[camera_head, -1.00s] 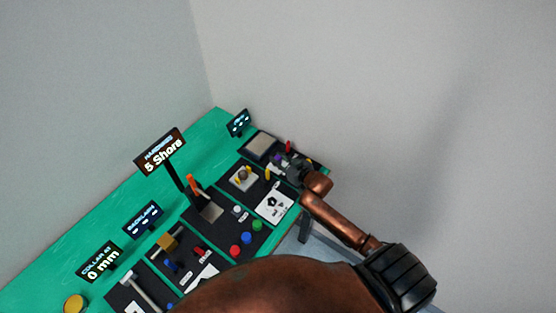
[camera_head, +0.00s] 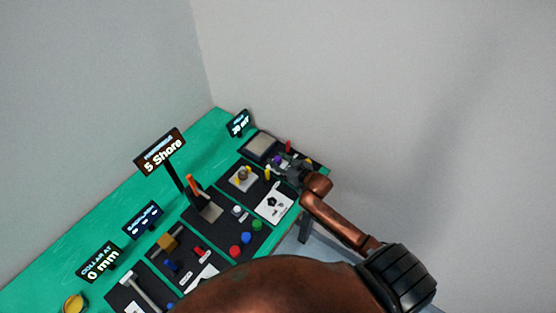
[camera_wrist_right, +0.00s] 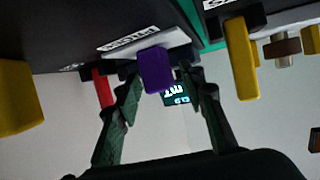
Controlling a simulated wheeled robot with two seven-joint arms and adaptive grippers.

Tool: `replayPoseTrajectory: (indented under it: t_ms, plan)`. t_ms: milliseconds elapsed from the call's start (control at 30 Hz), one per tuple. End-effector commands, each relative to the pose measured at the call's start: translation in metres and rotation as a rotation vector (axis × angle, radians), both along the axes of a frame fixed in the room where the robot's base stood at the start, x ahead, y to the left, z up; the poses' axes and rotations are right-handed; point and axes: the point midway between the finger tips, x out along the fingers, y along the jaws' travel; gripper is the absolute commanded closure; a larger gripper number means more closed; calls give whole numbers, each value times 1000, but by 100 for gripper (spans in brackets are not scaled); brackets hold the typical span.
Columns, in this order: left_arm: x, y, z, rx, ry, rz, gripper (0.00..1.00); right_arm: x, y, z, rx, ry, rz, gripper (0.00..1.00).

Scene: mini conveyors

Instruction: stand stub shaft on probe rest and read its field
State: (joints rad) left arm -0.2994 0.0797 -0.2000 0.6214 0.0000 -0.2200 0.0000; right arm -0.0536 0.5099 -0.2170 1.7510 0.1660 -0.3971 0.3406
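My right gripper (camera_head: 292,168) is at the far right end of the green bench. In the right wrist view my right gripper (camera_wrist_right: 163,92) has its two fingers spread, one on each side of a purple block (camera_wrist_right: 156,70). A gap shows at the right finger; contact at the left finger is unclear. The purple block is beside a white labelled plate (camera_wrist_right: 150,45); I cannot tell whether it is the stub shaft. The small field display (camera_head: 238,123) reads about 20 mT, and it also shows behind the fingers in the wrist view (camera_wrist_right: 177,93). My left gripper is out of view.
A red piece (camera_wrist_right: 104,88) stands close to the left finger. A yellow piece (camera_wrist_right: 241,57) is to the right, with another yellow block (camera_wrist_right: 18,98) at far left. A grey-topped pad (camera_head: 262,146) and a white card (camera_head: 274,204) lie near the gripper. Walls stand behind.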

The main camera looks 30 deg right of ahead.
Motion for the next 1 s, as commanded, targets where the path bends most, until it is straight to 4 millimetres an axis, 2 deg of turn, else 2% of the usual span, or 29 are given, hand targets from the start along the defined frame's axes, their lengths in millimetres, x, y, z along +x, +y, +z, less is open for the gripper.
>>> replayPoseTrajectory:
  t_ms: [167,400,600,767,1000]
  plan:
    - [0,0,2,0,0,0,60,-20,-3,8,-1,2,-1,63]
    - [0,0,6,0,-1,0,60,-67,-9,28,-1,1,-1,63]
    - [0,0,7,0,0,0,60,-97,-13,41,0,0,-1,63]
    - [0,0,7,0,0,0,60,-108,-14,46,0,-1,0,63]
    - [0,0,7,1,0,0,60,-110,-15,47,0,-1,-1,63]
